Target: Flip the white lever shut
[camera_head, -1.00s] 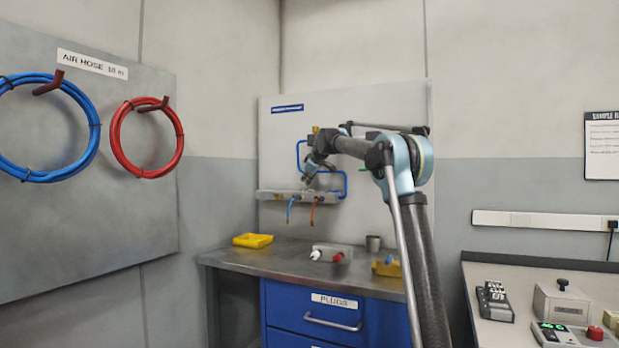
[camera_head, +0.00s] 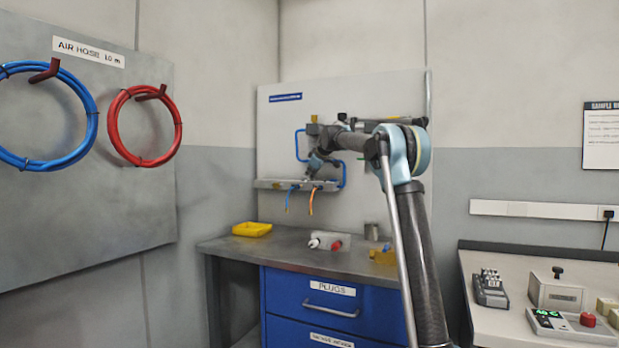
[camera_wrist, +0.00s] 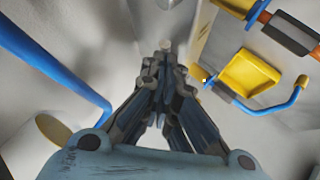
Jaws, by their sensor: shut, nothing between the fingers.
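My gripper (camera_head: 309,177) is at the grey rail (camera_head: 268,184) on the back panel, pointing down and to the left. In the wrist view my gripper (camera_wrist: 165,58) is shut, its dark fingers drawn together with nothing between them. A small pale round end (camera_wrist: 166,45) shows just beyond the fingertips. I cannot tell whether it is the white lever or whether the fingers touch it. No lever is clear in the head view, where my gripper covers part of the rail. A white-tipped piece (camera_head: 314,243) beside a red one lies on the bench below.
A blue pipe (camera_head: 344,175) bends around the rail's right end, and a blue hose (camera_head: 289,199) and orange hose (camera_head: 311,202) hang below. The bench (camera_head: 275,252) holds a yellow tray (camera_head: 252,230), metal cup (camera_head: 371,231) and yellow piece (camera_head: 383,256). In the wrist view a blue pipe (camera_wrist: 50,66) runs left.

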